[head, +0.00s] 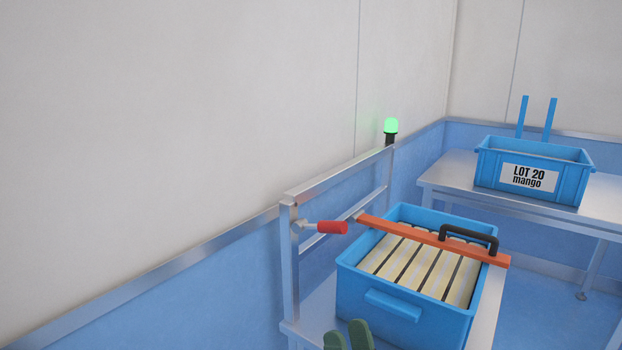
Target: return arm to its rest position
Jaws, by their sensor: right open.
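My right gripper (347,337) shows only as two green fingertips at the bottom edge of the head view. They stand a little apart, with nothing seen between them, in front of the near blue crate (398,313). The rest of that gripper and its arm are out of the picture. My left gripper is not in view.
The near crate holds several pale slats or pouches (418,262); an orange bar (405,233) with a black handle (470,236) lies across it. A red-handled lever (331,227) juts from the metal rail frame (289,250). A green lamp (391,126) glows behind. A "LOT 20 mango" crate (575,178) stands on another table (450,172).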

